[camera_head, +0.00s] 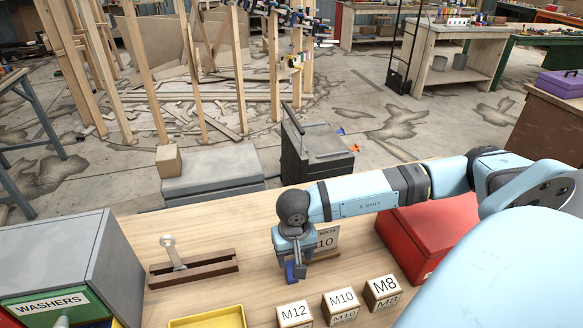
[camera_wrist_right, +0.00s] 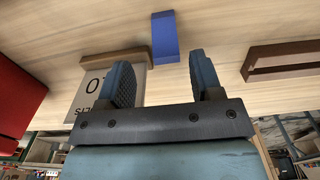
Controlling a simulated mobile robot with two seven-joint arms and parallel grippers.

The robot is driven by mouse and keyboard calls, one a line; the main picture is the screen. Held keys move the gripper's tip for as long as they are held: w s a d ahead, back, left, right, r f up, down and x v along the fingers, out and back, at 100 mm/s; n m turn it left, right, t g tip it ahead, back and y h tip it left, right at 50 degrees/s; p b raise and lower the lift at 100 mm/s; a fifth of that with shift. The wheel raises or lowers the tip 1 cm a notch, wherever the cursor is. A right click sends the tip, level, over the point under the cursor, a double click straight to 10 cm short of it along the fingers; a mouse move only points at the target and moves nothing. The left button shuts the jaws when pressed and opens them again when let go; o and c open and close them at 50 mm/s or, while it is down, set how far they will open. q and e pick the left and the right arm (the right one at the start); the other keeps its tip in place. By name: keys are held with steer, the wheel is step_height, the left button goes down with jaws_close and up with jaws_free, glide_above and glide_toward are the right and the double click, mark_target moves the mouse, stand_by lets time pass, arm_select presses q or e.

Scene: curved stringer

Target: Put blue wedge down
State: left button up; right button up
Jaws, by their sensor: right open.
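The blue wedge (camera_head: 291,271) is on the wooden table (camera_head: 235,225) just below my right gripper (camera_head: 297,262) in the head view. In the right wrist view the wedge (camera_wrist_right: 164,38) lies just beyond the two fingertips of my right gripper (camera_wrist_right: 163,75), between their lines. The fingers are spread apart, and a gap shows between them and the wedge. The wedge seems to rest on the tabletop; its underside is hidden. My left gripper is in neither view.
A sign in a wooden base (camera_head: 327,240) stands close behind my right gripper. A slotted wooden holder (camera_head: 200,272) with a grey tool (camera_head: 172,252) is to the left. A red box (camera_head: 430,235), label blocks (camera_head: 342,305), a yellow tray (camera_head: 210,318) and a drawer cabinet (camera_head: 75,245) surround it.

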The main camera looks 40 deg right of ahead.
mark_target(291, 261)
steer(key=shift+f, duration=0.2)
steer(key=f, duration=0.1)
steer(key=f+p, duration=0.1)
steer(key=f, duration=0.3)
steer(key=shift+w+a, duration=0.15)
steer(key=shift+w, duration=0.2)
steer(key=shift+c, duration=1.1)
steer(key=c, duration=0.8)
steer(key=shift+c, duration=0.2)
steer(key=shift+r, duration=0.15)
